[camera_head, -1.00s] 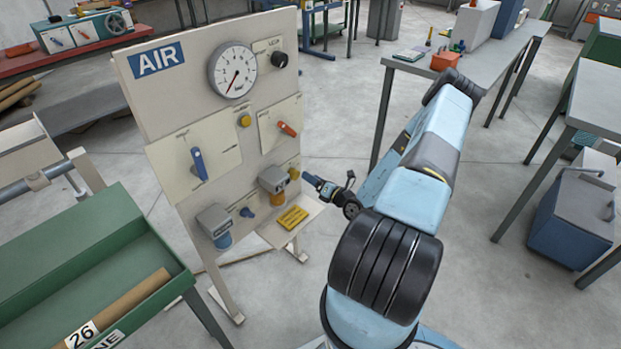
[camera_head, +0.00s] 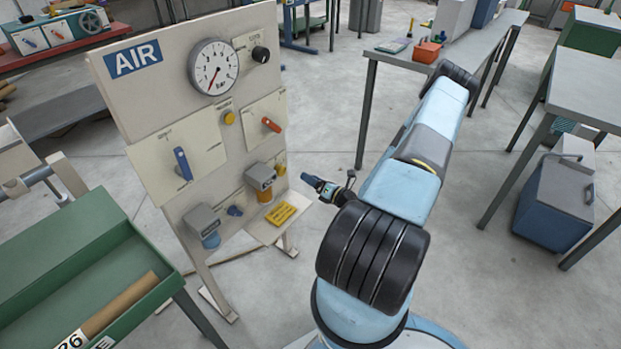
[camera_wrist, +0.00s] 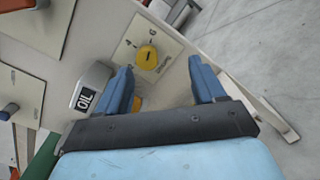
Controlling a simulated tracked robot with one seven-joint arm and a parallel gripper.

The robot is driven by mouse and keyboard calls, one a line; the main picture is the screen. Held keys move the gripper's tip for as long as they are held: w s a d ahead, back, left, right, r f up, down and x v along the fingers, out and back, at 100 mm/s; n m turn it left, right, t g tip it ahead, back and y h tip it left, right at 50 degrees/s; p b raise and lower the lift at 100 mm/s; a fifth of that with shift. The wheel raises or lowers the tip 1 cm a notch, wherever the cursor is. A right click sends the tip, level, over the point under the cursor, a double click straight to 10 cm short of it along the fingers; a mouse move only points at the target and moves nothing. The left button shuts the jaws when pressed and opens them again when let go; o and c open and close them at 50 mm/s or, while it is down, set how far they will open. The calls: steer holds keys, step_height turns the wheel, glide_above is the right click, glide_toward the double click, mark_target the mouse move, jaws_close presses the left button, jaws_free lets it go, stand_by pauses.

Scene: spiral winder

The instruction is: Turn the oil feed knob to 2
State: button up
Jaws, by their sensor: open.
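The oil feed knob is a small yellow knob (camera_wrist: 147,55) on a pale plate with the figures 4 and 6 beside it. It also shows in the head view on the right edge of the AIR board (camera_head: 280,169), beside the oil unit (camera_head: 260,177). In the wrist view the grey unit labelled OIL (camera_wrist: 88,97) is left of the knob. My gripper (camera_wrist: 160,66) has its two blue fingers apart and nothing between them. The knob appears beyond the fingertips, toward the left finger. In the head view my gripper (camera_head: 311,181) is right of the board, with a gap between.
The board also carries a gauge (camera_head: 213,66), a blue lever (camera_head: 183,164), an orange lever (camera_head: 270,125) and a yellow block (camera_head: 282,214) on its lower shelf. A green tray (camera_head: 70,265) stands at left. Open floor lies right of the board.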

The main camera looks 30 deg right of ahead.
steer(key=shift+v, duration=2.95)
steer(key=shift+d, duration=0.2)
steer(key=v, duration=1.3)
steer(key=shift+s, duration=0.35)
